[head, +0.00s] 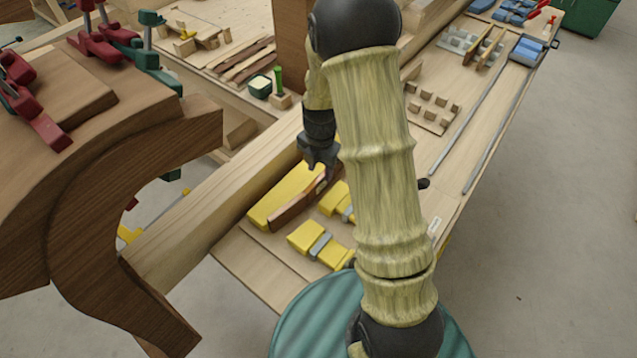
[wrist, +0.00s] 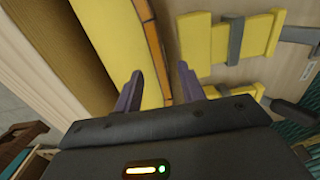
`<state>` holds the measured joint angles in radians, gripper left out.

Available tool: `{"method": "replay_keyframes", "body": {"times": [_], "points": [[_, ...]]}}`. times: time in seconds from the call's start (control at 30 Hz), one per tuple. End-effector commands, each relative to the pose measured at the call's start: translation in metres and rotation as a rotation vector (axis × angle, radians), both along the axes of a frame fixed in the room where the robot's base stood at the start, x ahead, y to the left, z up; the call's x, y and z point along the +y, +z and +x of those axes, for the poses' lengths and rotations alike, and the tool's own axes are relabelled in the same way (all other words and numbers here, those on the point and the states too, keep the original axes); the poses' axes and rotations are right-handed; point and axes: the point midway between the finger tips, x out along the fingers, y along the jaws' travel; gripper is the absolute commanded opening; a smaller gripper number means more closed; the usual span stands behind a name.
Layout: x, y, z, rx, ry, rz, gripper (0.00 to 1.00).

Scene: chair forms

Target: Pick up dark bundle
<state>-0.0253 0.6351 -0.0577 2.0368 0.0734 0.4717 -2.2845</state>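A long dark brown piece (head: 296,208), which looks like the dark bundle, lies along the right side of a flat yellow block (head: 282,194) on the workbench. In the wrist view, a narrow brown and orange strip (wrist: 155,45) shows at the edge of the yellow block (wrist: 115,35). My gripper (head: 322,172) is above the far end of the dark piece, pointing down. In the wrist view my gripper (wrist: 158,86) has its two fingers well apart, with the strip and part of the yellow block between them. I cannot tell whether the fingers touch anything.
Yellow pieces with grey bands (head: 317,243) lie close to the right and front. A thick wooden beam (head: 215,220) runs along the left. A large curved wooden chair form (head: 110,170) with red and green clamps stands farther left. A small dark knob (head: 424,183) is at the right.

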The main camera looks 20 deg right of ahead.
Motion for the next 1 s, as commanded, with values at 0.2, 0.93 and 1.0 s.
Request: {"method": "replay_keyframes", "body": {"times": [0.2, 0.93, 1.0], "points": [[0.0, -0.024, 0.0, 0.004, 0.002, 0.001, 0.4], [0.0, -0.036, 0.0, 0.0, 0.002, 0.0, 0.32], [0.0, -0.035, 0.0, 0.0, 0.002, 0.0, 0.18]]}}
